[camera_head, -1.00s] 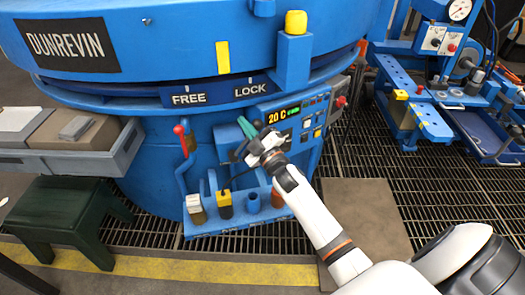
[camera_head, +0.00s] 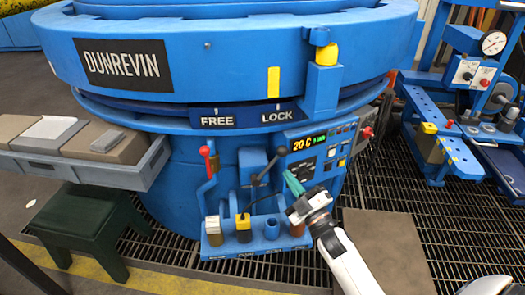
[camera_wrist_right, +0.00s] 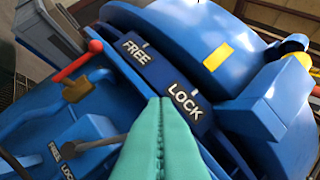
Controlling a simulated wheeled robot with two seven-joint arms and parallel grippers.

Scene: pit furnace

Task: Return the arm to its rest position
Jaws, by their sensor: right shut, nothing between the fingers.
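My right arm (camera_head: 350,262) comes in from the lower right in the head view. Its gripper (camera_head: 292,184) has teal fingers and is shut and empty, in front of the blue furnace (camera_head: 185,190) beside the control panel. In the right wrist view the two teal fingers (camera_wrist_right: 166,108) are pressed together, pointing toward the FREE and LOCK labels. The fingers look apart from the furnace, though the exact gap cannot be told. My left gripper is not in view.
A red-knobbed lever (camera_head: 207,165) and a dark-knobbed lever (camera_head: 268,165) stand left of my gripper. Below is a blue holder shelf (camera_head: 262,246) with small containers. A grey tray (camera_head: 150,170) and green stool (camera_head: 82,222) are at left, a blue bench (camera_head: 425,105) at right.

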